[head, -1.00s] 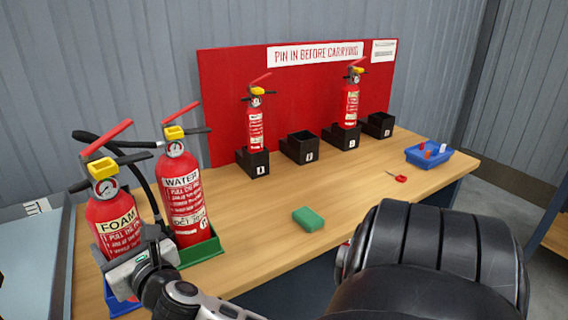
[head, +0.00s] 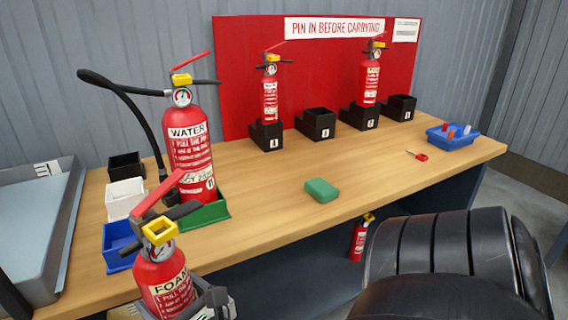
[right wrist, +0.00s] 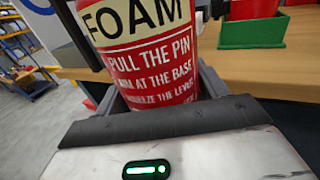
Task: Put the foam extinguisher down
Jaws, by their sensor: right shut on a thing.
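The red foam extinguisher (head: 160,272) has a yellow pin piece, a black hose end and a red lever. It is upright, slightly tilted, at the bottom of the head view by the table's front edge. My right gripper (head: 174,306) is shut on its body; the FOAM label fills the top of the right wrist view (right wrist: 148,50). Its base is hidden. My left gripper is not in view.
A water extinguisher (head: 190,145) stands in a green tray (head: 222,206) close behind. A green sponge (head: 321,190), a blue bin (head: 452,136) and black holders (head: 318,124) are on the table (head: 265,205). A small extinguisher (head: 360,240) is below.

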